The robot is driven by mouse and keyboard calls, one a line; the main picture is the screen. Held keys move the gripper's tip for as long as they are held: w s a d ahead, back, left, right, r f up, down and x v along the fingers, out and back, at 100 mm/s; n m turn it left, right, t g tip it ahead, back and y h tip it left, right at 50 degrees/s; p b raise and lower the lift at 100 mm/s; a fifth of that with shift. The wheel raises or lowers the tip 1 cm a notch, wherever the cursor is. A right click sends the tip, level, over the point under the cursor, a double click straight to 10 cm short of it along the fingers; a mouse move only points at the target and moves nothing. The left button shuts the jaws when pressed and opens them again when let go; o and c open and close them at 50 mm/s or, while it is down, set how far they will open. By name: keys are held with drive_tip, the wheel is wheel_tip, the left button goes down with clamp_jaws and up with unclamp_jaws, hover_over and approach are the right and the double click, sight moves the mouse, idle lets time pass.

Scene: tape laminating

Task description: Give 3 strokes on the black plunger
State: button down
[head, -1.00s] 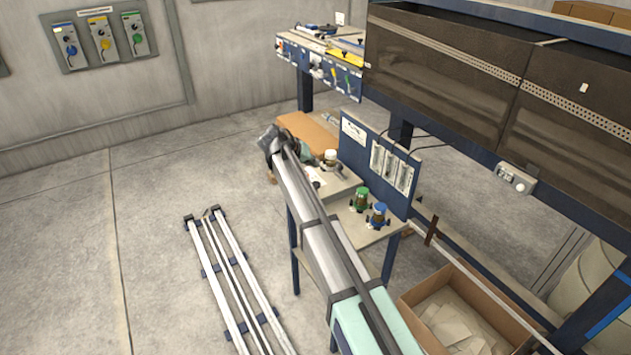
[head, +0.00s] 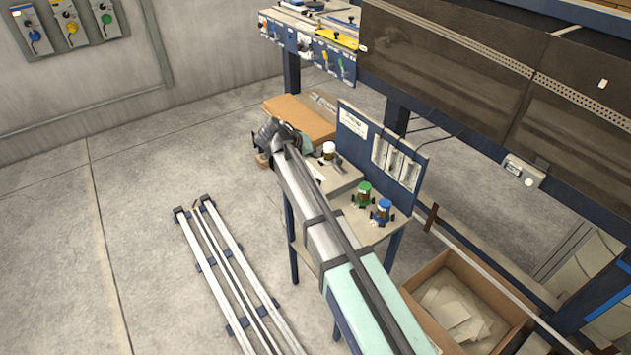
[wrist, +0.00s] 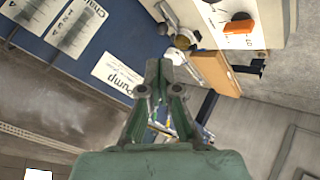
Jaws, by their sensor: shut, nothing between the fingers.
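The bench with the pump station stands right of centre in the head view, with a blue board (head: 350,122) at its back. The board's label reads "Pump" in the wrist view (wrist: 118,75). A white-capped jar (head: 328,149) stands on the bench, with a small dark handle-like part (head: 338,160) beside it. I cannot tell whether that part is the black plunger. In the wrist view my gripper (wrist: 166,68) is shut and empty, its tips just below an amber jar (wrist: 185,38). In the head view my arm mostly hides the gripper at its far end.
A cardboard box (head: 300,119) lies behind my gripper. An open carton (head: 420,272) of pale pieces stands at lower right. Rails (head: 235,270) lie on the floor, with clear floor further left.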

wheel_tip(320, 180, down, 8)
drive_tip(key=b, duration=0.3)
drive_tip(key=shift+r, duration=0.15)
drive_tip(key=shift+f, duration=0.5)
drive_tip(key=shift+b, duration=0.3)
idle(0.8)
drive_tip(key=shift+f+b, duration=0.4)
drive_tip(key=shift+f, duration=0.05)
drive_tip(key=shift+f+b, duration=1)
drive_tip(key=shift+f, duration=0.3)
idle(1.3)
drive_tip(key=shift+r, duration=0.1)
idle(0.3)
drive_tip(key=shift+r+p, duration=0.45)
drive_tip(key=shift+r, duration=1.2)
drive_tip(key=shift+r, duration=0.1)
drive_tip(key=shift+r+p, duration=0.85)
drive_tip(key=shift+r, duration=1.55)
